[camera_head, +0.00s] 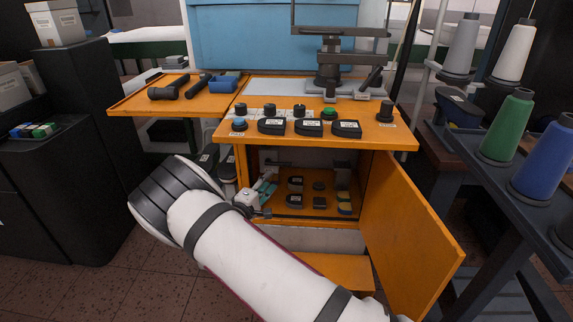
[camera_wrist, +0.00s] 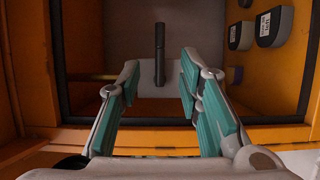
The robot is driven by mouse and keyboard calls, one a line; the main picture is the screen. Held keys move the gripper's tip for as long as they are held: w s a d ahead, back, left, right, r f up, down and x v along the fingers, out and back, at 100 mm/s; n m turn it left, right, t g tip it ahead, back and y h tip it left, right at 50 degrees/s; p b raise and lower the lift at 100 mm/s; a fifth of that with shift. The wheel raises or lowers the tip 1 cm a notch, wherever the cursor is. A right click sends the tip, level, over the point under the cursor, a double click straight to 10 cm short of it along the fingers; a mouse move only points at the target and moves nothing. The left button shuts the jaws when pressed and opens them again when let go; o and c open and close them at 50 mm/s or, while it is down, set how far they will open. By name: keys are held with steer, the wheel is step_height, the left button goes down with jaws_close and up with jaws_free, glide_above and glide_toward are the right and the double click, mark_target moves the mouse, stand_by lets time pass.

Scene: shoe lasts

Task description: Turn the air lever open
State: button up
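The air lever (camera_wrist: 160,52) is a dark bar on a pale plate inside the orange cabinet. In the wrist view it stands lengthwise ahead of my gripper (camera_wrist: 159,76), lined up between the two fingers. The fingers have teal pads, are spread apart and hold nothing. In the head view my gripper (camera_head: 266,187) is at the left side of the cabinet opening, partly hidden by my wrist. A dark horizontal bar, seemingly the lever (camera_head: 284,164), shows at the back of the cabinet. I see no contact between fingers and lever.
The cabinet door (camera_head: 412,235) hangs open on the right. Several dark labelled pieces (camera_head: 295,200) stand on the cabinet floor; some also show at the right of the wrist view (camera_wrist: 272,26). The orange worktop (camera_head: 370,130) with knobs is above, and the cabinet frame is close around my gripper.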

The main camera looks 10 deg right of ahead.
mark_target(283, 165)
steer(key=b+x, duration=0.3)
steer(key=x, duration=0.9)
steer(key=shift+d, duration=0.1)
jaws_close()
